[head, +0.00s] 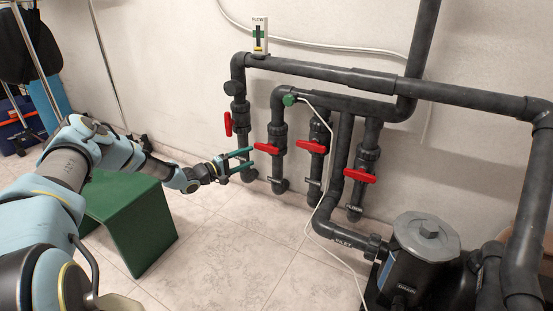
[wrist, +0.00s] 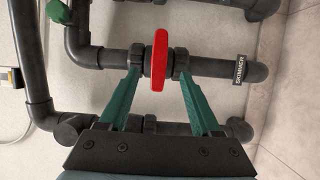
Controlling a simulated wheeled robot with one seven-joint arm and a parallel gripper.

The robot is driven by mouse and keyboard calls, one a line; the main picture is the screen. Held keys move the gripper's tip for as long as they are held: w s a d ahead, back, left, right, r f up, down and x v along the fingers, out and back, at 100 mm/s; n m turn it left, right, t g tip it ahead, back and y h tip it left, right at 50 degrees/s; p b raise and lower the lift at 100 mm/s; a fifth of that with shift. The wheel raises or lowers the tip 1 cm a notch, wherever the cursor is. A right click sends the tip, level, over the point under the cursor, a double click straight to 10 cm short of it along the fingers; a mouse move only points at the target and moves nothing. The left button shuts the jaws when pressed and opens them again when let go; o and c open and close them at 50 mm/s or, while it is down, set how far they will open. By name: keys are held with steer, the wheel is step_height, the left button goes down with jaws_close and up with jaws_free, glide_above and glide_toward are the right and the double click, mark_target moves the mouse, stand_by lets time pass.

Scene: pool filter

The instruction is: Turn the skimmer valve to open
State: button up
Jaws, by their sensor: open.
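The skimmer valve has a red handle (head: 266,148) on the second dark pipe from the left. The handle lies crosswise to its pipe; in the wrist view it is a red bar (wrist: 159,60) across the pipe. A label reading SKIMMER (wrist: 240,70) sits on the same pipe. My gripper (head: 252,158) is open, with green fingers pointing at this valve. In the wrist view the gripper (wrist: 158,76) has one fingertip on each side of the handle, with gaps between. Whether the tips reach the handle's depth I cannot tell.
Other red handles sit on the left pipe (head: 228,123) and on the pipes to the right (head: 311,146) (head: 359,177). A green knob (head: 289,99) with a white cable is above. A green bench (head: 130,215) stands under my arm. A pump (head: 420,255) stands right.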

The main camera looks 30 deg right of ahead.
mark_target(267, 150)
steer(key=d+b, duration=0.1)
steer(key=d, duration=0.5)
steer(key=w+d+b, duration=0.1)
steer(key=d, duration=0.2)
steer(key=shift+d+b, duration=0.15)
steer(key=shift+b, duration=0.2)
steer(key=shift+w+d, duration=0.1)
steer(key=shift+d, duration=0.5)
steer(key=shift+c, duration=0.2)
jaws_close()
